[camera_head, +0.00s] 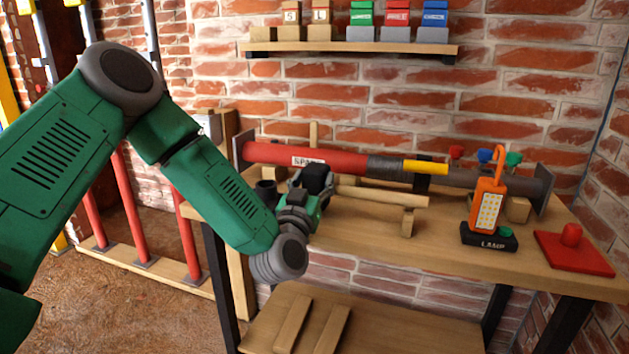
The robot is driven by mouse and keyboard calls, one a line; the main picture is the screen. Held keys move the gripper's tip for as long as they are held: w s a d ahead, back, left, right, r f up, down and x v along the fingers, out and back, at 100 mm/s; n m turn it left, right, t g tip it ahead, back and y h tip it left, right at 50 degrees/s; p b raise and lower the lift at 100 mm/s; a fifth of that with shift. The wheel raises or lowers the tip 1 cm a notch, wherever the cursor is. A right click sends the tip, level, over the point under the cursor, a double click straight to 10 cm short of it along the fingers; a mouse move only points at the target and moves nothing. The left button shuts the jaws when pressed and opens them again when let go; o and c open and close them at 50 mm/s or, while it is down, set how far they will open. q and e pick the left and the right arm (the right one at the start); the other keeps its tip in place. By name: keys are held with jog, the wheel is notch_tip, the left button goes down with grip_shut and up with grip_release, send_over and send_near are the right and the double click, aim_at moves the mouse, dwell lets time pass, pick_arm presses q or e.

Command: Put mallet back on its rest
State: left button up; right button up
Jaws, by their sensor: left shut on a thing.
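My left gripper (322,182) is shut at the left part of the workbench, its fingers largely hidden behind its own dark body and wrist. A pale wooden handle (382,196), which looks like the mallet's, runs right from the gripper, roughly level above the bench top. A small wooden block stand (407,222), which looks like part of the rest, stands under the handle's right part. I cannot tell whether handle and stand touch. The mallet's head is not clearly told apart from the dark gripper parts. My right gripper is not in view.
A long red and grey prop (335,161) lies along the back of the workbench (360,243). An orange lamp (487,205) stands on a black base at right, beside a red plate with a knob (573,250). A wall shelf (350,48) holds several blocks. The front middle bench top is clear.

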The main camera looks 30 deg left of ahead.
pick_arm(q)
jog(key=shift+d+r, duration=0.3)
jog(key=shift+d, duration=0.95)
jog(key=shift+a+f, duration=0.2)
jog(key=shift+a, duration=0.15)
jog(key=shift+a+f+b, duration=0.35)
jog(key=shift+a+f, duration=0.1)
jog(key=shift+a, duration=0.25)
jog(key=shift+d+f, duration=0.1)
jog(key=shift+d, duration=0.7)
jog(key=shift+f+b, duration=0.2)
jog(key=shift+b, duration=0.1)
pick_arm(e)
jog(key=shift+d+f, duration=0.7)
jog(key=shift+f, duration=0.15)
